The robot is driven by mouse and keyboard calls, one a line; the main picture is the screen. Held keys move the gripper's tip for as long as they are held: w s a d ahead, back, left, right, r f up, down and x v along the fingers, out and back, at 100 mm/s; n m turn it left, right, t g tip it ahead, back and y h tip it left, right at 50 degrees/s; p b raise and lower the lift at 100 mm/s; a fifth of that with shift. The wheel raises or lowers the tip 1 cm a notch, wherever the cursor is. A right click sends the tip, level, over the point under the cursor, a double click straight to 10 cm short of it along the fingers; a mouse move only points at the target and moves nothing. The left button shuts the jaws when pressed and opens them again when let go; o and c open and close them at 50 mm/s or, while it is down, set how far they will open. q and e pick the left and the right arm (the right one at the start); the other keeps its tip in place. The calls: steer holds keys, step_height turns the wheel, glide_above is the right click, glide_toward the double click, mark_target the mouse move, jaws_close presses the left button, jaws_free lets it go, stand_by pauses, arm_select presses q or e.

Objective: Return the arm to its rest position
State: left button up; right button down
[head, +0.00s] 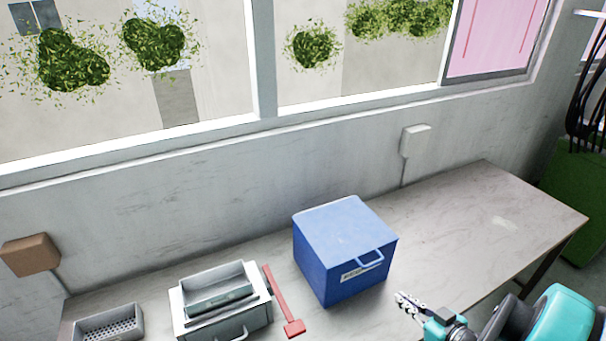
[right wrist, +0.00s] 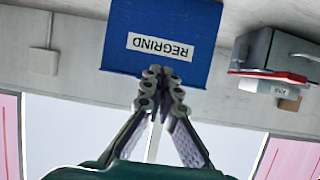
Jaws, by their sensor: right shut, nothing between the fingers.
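My right gripper (head: 411,303) is at the lower right in the head view, to the right of the blue box and above the front part of the table. In the right wrist view the gripper (right wrist: 160,75) has its fingertips together with nothing between them. Beyond the fingertips is the blue box (right wrist: 130,20), with a label reading REGRIND. My right arm is teal and dark and comes in from the lower right. My left gripper is in neither view.
The blue box (head: 342,235) has a handle and stands on the table (head: 480,215). Left of it are a grey machine (head: 245,322) with an open top, a red lever (head: 280,295) and a grey perforated tray (head: 108,325). The table's right part is clear. A windowed wall (head: 200,200) stands behind.

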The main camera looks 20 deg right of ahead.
steer(key=a+r+g+h, duration=0.1)
steer(key=a+r+g, duration=0.1)
steer(key=a, duration=0.8)
steer(key=a+r+m+g, duration=0.1)
steer(key=a+g, duration=0.3)
steer(key=a, duration=0.7)
steer(key=shift+r+m+h, duration=0.3)
steer(key=shift+r+h, duration=0.1)
steer(key=shift+r, duration=0.5)
steer(key=shift+a, duration=0.1)
